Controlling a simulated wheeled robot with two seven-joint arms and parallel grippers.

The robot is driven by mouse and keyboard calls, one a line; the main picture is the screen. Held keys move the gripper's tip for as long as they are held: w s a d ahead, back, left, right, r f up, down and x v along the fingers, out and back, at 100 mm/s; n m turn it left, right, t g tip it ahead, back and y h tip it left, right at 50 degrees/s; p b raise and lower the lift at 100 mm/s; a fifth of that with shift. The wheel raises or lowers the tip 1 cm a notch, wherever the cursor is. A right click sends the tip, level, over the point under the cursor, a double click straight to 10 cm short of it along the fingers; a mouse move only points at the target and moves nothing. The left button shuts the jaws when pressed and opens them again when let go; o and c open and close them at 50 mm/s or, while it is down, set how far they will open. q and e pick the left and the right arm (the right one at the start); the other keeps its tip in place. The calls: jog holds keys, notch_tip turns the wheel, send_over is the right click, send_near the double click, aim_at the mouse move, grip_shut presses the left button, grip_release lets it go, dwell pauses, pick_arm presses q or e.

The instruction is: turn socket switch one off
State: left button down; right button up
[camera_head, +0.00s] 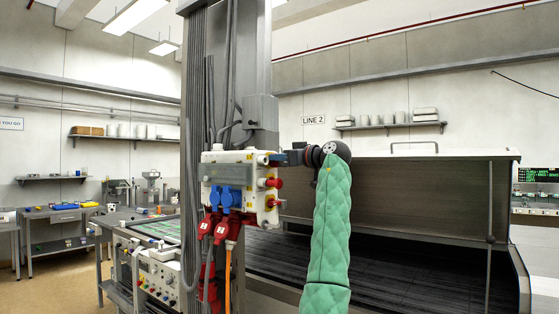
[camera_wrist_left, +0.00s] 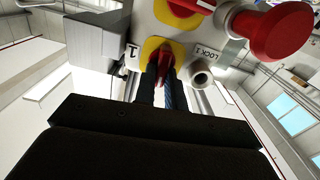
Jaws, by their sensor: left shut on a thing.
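The socket box (camera_head: 226,178) is a pale box on a grey column, with blue sockets and red plugs on its front. Switch one, a red handle (camera_wrist_left: 163,60) on a yellow plate (camera_wrist_left: 150,47) marked "1", shows in the left wrist view. My left gripper (camera_wrist_left: 165,82) is shut on this handle, its dark fingers on either side. The fingers partly hide the handle, so its exact angle is hard to tell. In the head view my left gripper (camera_head: 271,159) reaches the box's right side from the right. My right gripper is not in view.
A second yellow-and-red switch (camera_wrist_left: 188,10) and a large red knob (camera_wrist_left: 282,32) sit close to my fingers. A small pale cylinder (camera_wrist_left: 199,76) is by the "LOCK 1" label. Cables (camera_head: 208,120) run along the column. A large dark hood (camera_head: 420,195) stands behind on the right.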

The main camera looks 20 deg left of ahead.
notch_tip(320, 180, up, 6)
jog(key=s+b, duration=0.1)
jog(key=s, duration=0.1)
pick_arm(q)
jog(key=n+b, duration=0.2)
jog(key=n, duration=0.3)
jog(key=f+n+b, duration=0.1)
jog(key=n, duration=0.5)
jog(key=s+n+b, duration=0.1)
jog(key=n+b, duration=0.1)
jog(key=n, duration=0.4)
jog(key=shift+a+f+b, duration=0.15)
jog(key=shift+b, duration=0.15)
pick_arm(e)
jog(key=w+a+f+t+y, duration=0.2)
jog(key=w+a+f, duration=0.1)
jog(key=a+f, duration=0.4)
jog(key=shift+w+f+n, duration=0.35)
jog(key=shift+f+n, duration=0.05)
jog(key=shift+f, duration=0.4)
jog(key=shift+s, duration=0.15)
pick_arm(q)
jog(key=c, duration=1.5)
grip_release()
jog(key=shift+o, duration=0.2)
